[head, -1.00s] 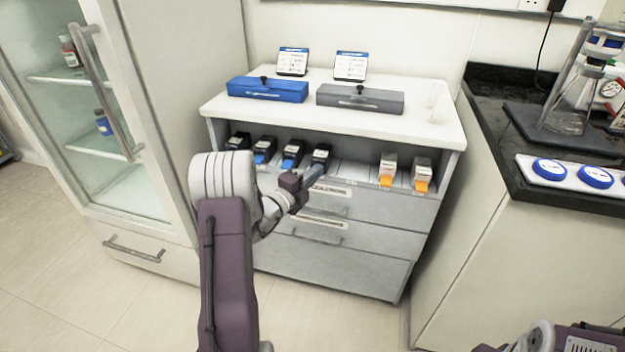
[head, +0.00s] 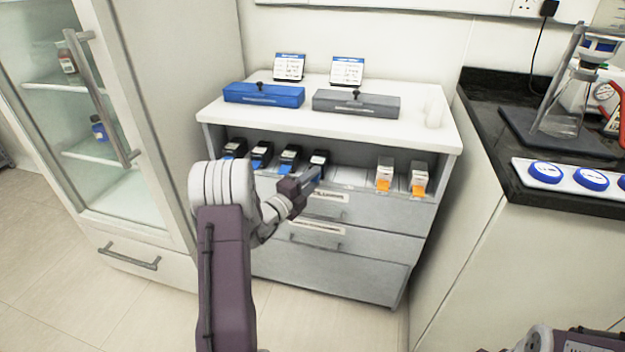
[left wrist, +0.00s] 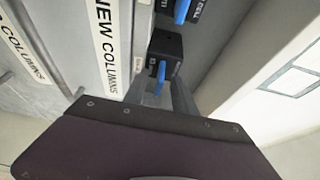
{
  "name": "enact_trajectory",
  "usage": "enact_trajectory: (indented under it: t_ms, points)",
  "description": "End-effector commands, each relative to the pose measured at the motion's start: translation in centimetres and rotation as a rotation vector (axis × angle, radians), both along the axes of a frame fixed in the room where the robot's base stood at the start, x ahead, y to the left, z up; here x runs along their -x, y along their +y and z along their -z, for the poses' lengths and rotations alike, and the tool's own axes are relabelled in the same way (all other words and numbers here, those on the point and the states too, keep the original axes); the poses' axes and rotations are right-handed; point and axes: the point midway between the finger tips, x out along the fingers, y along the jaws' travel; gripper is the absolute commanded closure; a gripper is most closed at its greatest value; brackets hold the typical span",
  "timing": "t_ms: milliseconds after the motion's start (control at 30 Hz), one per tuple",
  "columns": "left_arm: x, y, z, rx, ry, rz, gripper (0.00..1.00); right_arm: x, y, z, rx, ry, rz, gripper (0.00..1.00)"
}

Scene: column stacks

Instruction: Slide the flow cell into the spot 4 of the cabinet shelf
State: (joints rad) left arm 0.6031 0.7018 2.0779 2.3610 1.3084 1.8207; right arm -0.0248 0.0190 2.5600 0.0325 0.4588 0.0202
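The black flow cell with a blue tab (head: 319,157) sits in the fourth place from the left on the open shelf of the grey cabinet (head: 425,217). It shows in the left wrist view as a black block (left wrist: 166,47) with its blue tab hanging toward me. My left gripper (head: 314,177) is just in front of it. In the wrist view its fingers (left wrist: 160,88) stand apart on either side of the tab, with gaps beside it. Whether a fingertip touches the block I cannot tell. My right gripper is out of view.
Several similar blue-tabbed cells (head: 261,153) stand left of it, and two orange-tabbed white ones (head: 385,172) stand to the right beyond a free stretch of shelf. A blue case (head: 262,94) and a grey case (head: 355,103) lie on the cabinet top.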

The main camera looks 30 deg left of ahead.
Motion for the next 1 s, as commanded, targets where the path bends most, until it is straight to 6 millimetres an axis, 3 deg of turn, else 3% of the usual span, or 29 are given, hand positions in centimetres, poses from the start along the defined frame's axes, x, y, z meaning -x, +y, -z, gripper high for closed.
enact_trajectory:
  t_ms: [133, 400, 500, 867, 933, 1000]
  points:
    - [1.8, 0.4, -0.3, 0.003, 0.003, -0.005, 0.67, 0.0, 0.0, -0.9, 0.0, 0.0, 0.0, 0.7]
    - [7.5, 1.2, -0.3, 0.002, 0.0, -0.005, 0.67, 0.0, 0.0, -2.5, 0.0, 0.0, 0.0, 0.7]
    - [8.5, 1.3, -0.1, 0.001, 0.0, -0.003, 0.67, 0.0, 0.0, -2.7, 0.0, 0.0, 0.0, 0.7]
    - [8.9, 1.3, 0.0, -0.001, -0.002, 0.001, 0.67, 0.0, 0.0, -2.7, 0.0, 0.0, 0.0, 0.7]
    - [8.6, 0.4, -0.1, -0.002, -0.003, 0.022, 0.67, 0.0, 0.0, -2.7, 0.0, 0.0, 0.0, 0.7]
    - [7.5, -2.4, -1.4, -0.023, -0.025, 0.088, 0.67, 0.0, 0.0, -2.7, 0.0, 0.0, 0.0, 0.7]
